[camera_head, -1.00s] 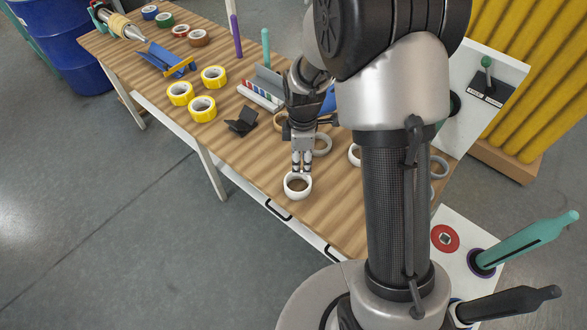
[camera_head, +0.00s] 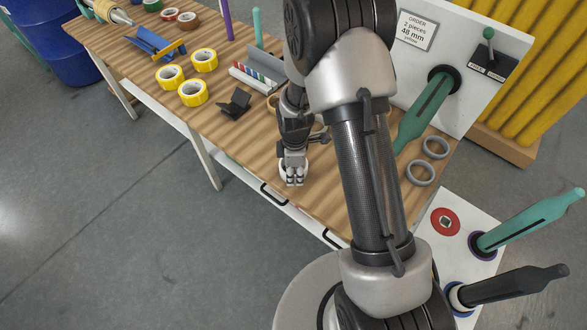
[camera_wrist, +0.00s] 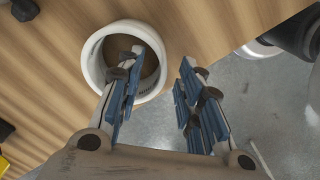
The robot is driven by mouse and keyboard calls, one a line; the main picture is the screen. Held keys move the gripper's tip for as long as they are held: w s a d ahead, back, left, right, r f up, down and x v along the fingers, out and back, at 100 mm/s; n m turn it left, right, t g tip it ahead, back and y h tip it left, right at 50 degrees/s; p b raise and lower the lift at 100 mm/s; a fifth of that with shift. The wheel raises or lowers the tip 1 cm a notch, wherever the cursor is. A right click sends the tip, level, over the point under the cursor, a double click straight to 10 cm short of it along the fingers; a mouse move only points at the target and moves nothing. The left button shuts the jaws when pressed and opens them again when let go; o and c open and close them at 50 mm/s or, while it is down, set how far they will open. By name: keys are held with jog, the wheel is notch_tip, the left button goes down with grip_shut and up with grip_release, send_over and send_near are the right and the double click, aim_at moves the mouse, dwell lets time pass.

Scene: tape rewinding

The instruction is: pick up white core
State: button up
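The white core (camera_wrist: 91,62) is a short, thick white ring standing on the wooden table in the wrist view. My gripper (camera_wrist: 161,60) is open, with its two blue-padded fingers apart. The left finger overlaps the core's opening and the right finger is outside the ring, past the table edge in the picture. The core's right wall lies between them; I cannot tell whether either finger touches it. In the head view my gripper (camera_head: 294,182) points down near the table's front edge and hides most of the core.
Yellow tape rolls (camera_head: 193,92) and a small black stand (camera_head: 235,103) are to the left on the table. Two grey rings (camera_head: 420,172) lie to the right of my arm. A white board (camera_head: 455,50) with a teal-handled spindle (camera_head: 424,112) stands behind.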

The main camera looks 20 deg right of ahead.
notch_tip(320, 180, down, 2)
jog(key=shift+f, duration=0.2)
jog(key=shift+r, duration=0.1)
jog(key=shift+c, duration=0.5)
grip_shut()
